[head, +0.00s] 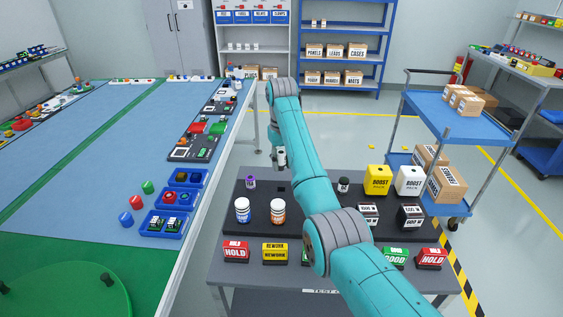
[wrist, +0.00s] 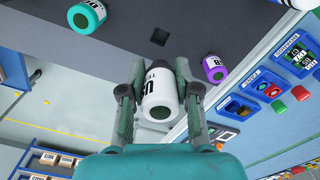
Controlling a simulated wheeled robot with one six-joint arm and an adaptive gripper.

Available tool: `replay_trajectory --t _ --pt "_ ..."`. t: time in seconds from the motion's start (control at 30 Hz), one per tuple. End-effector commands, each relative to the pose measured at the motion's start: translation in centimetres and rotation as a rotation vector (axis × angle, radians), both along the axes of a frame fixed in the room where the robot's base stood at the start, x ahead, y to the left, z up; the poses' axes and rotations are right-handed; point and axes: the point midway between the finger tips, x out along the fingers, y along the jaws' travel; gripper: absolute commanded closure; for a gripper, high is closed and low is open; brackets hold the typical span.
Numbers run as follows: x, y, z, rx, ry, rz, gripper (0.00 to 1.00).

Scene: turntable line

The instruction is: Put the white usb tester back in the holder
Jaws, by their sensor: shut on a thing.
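The white usb tester (wrist: 158,92) is a small cylinder with dark lettering and a dark round end. My gripper (wrist: 158,100) is shut on it, one finger on each side. In the head view my gripper (head: 273,157) and the white tester (head: 281,157) are at the holder's far edge, partly hidden by my arm. The holder is a dark board (head: 263,194) on the grey bench. An empty square socket (wrist: 160,37) shows in it, ahead of the tester in the wrist view. A purple tester (wrist: 214,68) and a teal tester (wrist: 87,17) stand on either side of that socket.
A black-topped tester (head: 343,184) stands right of my arm. White bottles (head: 242,210) and labelled blocks (head: 275,252) stand nearer. Yellow and white boxes (head: 377,180) are at the right. The blue turntable line (head: 90,130) with bins (head: 167,222) lies left.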

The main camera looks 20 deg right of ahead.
Motion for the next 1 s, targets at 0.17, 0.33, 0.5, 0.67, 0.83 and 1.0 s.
replay_trajectory --t 0.17,0.33,0.5,0.67,0.83,1.0 --pt "0.0 0.0 -0.6 0.000 0.000 0.000 1.00" --pt "-0.1 -0.1 -1.7 0.000 0.001 0.000 1.00" --pt "-0.2 -0.2 -3.1 0.000 0.001 0.000 1.00" --pt "-0.4 -0.2 -4.5 0.000 0.001 0.000 1.00" --pt "-0.5 -0.3 -5.9 0.000 0.001 0.000 1.00" --pt "-0.7 -0.2 -7.1 0.000 0.001 0.000 1.00"
